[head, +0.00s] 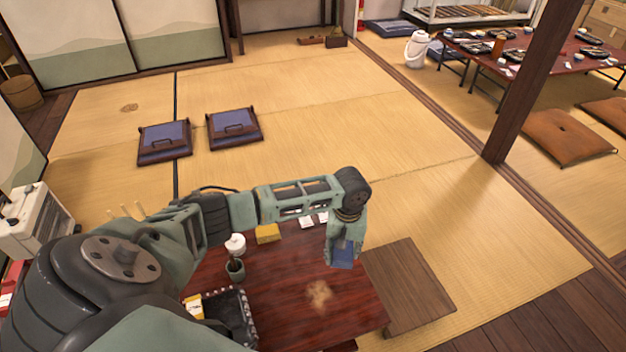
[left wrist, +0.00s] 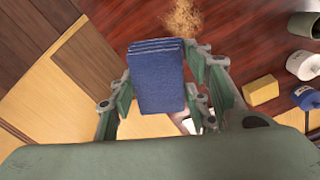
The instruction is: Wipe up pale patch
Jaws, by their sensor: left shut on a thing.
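The pale patch (head: 319,292) is a tan, blotchy stain on the dark red table (head: 345,315). It also shows at the top of the left wrist view (left wrist: 183,18). My left gripper (head: 343,255) is shut on a folded blue cloth (left wrist: 156,80), which sits between its fingers. The cloth also shows in the head view (head: 343,252), hanging under the gripper near the table's right edge. The gripper is above the table, to the upper right of the patch, and the cloth looks apart from it. My right gripper is not in view.
A yellow block (head: 268,233), a white roll-like item (head: 235,245), a dark cup (head: 235,270) and a black tray (head: 232,315) stand on the table's left part. A low brown wooden surface (head: 408,285) adjoins on the right. The table around the patch is clear.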

